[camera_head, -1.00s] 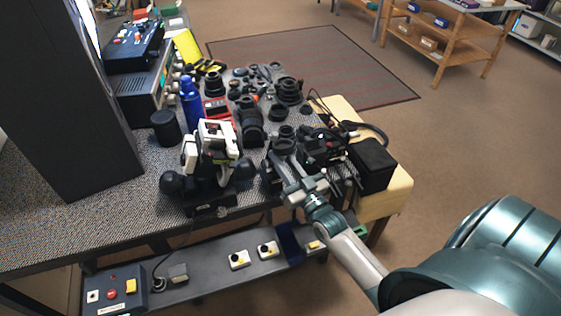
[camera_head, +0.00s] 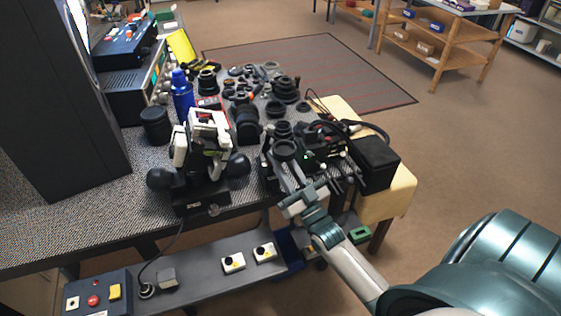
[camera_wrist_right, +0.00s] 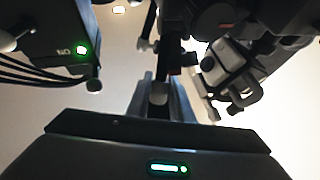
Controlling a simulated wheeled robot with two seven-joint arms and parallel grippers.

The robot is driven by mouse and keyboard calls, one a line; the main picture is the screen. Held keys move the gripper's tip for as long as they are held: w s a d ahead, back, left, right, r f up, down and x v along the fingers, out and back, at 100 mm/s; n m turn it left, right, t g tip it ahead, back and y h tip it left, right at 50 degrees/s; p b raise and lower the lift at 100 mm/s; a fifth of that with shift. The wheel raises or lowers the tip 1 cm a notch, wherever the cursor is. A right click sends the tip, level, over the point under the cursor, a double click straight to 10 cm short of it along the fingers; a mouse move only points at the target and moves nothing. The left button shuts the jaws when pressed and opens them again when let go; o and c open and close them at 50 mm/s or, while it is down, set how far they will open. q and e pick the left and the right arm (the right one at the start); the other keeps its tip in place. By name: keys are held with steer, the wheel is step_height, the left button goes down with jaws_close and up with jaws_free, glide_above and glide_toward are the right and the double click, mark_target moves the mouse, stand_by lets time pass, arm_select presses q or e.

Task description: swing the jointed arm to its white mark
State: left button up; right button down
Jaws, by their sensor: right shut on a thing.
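The jointed arm seems to be part of the dark rig (camera_head: 318,150) at the right end of the bench, but its outline is hard to separate from the black parts around it. My right gripper (camera_head: 283,172) reaches into the front left of this rig from the lower right. In the right wrist view, its fingers (camera_wrist_right: 160,95) are closed around a small part with a pale rounded end, likely of the jointed arm. A dark ring-shaped part (camera_head: 285,149) sits just beyond the fingertips. I cannot make out the white mark. My left gripper is not in view.
A white and black microscope-like instrument (camera_head: 207,135) stands left of my gripper. A black box (camera_head: 377,163) is close on the right. A lower shelf (camera_head: 205,275) holds small switch boxes.

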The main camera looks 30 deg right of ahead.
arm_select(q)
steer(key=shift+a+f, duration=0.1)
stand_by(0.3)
arm_select(e)
steer(key=c, duration=1.6)
jaws_free()
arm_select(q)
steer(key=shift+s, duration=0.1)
arm_select(e)
steer(key=shift+o, duration=0.2)
steer(key=shift+s+f, duration=0.1)
steer(key=shift+s, duration=0.05)
steer(key=shift+s+f, duration=0.35)
steer(key=shift+s, duration=0.15)
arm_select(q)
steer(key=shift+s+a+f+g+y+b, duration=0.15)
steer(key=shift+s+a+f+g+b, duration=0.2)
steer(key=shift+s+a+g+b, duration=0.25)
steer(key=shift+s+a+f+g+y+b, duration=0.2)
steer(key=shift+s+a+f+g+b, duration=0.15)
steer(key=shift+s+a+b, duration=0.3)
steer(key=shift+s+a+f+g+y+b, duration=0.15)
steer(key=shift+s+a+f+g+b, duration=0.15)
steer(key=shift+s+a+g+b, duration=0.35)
arm_select(e)
steer(key=v, duration=1.6)
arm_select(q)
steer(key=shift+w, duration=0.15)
arm_select(e)
steer(key=shift+r, duration=0.15)
